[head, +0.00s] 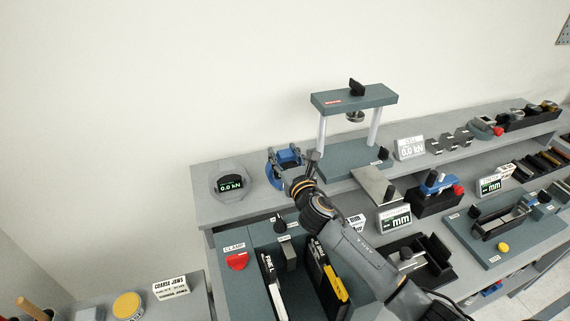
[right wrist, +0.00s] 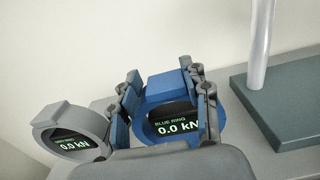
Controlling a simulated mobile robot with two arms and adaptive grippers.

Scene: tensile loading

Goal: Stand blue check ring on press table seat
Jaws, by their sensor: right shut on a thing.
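The blue check ring (head: 289,155) is upright between the fingers of my right gripper (head: 287,162), at the back left of the bench. In the right wrist view, the ring (right wrist: 167,85) shows a "BLUE RING" display reading 0.0 kN, with a finger of my right gripper (right wrist: 160,92) on each side. The press (head: 353,99) stands to the right of the ring, apart from it, with a grey-green base (head: 345,159) and two light columns. My right arm hides part of the base's near left side. I cannot make out a seat on it. My left gripper is out of view.
A grey ring (head: 218,182) with a 0.0 kN display stands left of the blue one. A flat metal plate (head: 377,185) lies in front of the press. A 0.0 kN readout (head: 409,148) stands to its right. Gauges and trays fill the lower right.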

